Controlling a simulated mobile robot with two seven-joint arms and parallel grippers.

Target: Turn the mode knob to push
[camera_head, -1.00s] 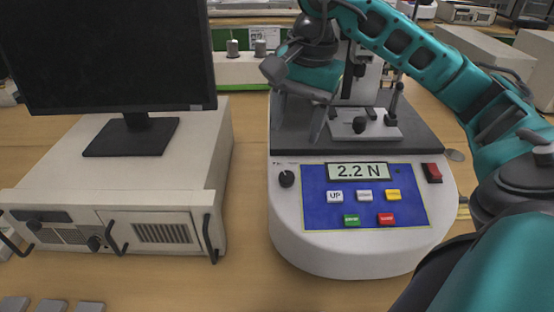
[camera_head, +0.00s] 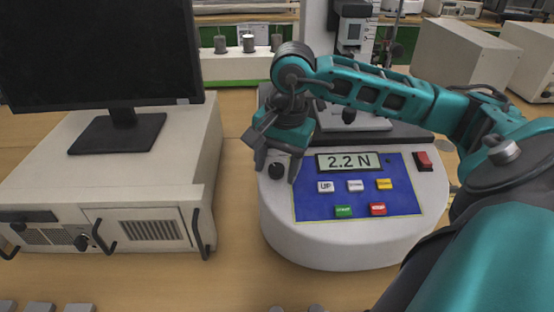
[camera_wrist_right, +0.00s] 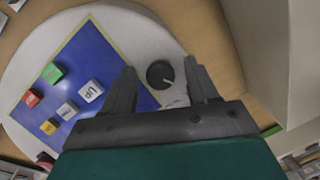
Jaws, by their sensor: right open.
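The mode knob (camera_head: 276,171) is a small round black knob at the left of the tester's blue control panel (camera_head: 306,209). It also shows in the right wrist view (camera_wrist_right: 160,74), with a light pointer mark. My right gripper (camera_head: 275,175) points down over it, open, with one finger on each side. In the right wrist view the knob lies between and slightly beyond the fingertips (camera_wrist_right: 160,75); I cannot tell whether they touch it. The knob's label is too small to read. The display (camera_head: 348,162) reads 2.2 N. My left gripper is not in view.
The panel carries several coloured buttons, including a white UP button (camera_head: 326,187), and a red switch (camera_head: 423,161) at the right. A light cabinet (camera_head: 185,150) with a black monitor (camera_head: 100,55) stands to the left. Bare wooden table (camera_head: 232,235) shows between them.

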